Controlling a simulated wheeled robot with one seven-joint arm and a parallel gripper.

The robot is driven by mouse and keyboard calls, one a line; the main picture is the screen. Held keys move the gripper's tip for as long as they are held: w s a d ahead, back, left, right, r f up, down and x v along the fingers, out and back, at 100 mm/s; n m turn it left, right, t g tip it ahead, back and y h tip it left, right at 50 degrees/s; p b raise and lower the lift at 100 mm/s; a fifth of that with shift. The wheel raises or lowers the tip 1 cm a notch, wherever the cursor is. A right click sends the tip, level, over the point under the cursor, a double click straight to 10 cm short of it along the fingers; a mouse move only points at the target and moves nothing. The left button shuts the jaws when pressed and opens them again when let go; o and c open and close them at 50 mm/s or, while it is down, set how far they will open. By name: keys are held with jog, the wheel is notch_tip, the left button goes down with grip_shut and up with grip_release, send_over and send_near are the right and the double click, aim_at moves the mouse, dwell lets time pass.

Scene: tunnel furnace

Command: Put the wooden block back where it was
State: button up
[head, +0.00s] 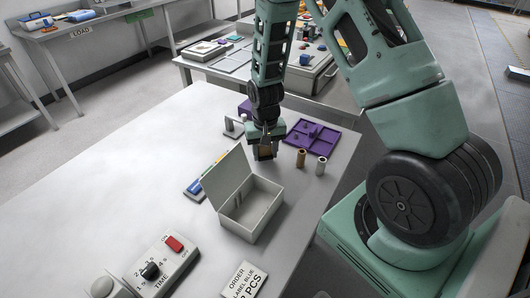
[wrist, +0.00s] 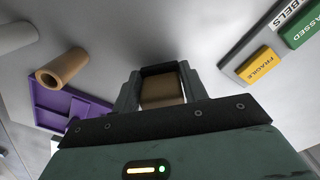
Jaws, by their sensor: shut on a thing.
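My gripper (head: 265,139) points down over the white table and is shut on the brown wooden block (head: 264,153). In the wrist view the block (wrist: 162,91) sits between the two fingers of my gripper (wrist: 160,88). The fingers and the gripper body hide part of it. I cannot tell whether its underside touches the table. The block is behind the open grey box (head: 262,222) and left of the purple tray (head: 325,144) in the head view.
A brown cylinder (head: 301,158) and a grey one (head: 321,166) stand in front of the tray. Label blocks (head: 196,187) lie left of the box's raised lid. A control panel (head: 160,268) and an order sign (head: 243,282) are in front. The table's left side is clear.

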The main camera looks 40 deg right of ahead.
jog(key=shift+f, duration=0.55)
jog(key=shift+f, duration=0.2)
jog(key=o, duration=0.9)
jog(key=shift+r, duration=0.1)
jog(key=shift+r, duration=0.1)
notch_tip(320, 180, up, 12)
jog(key=shift+r+b, duration=0.1)
jog(key=shift+b, duration=1)
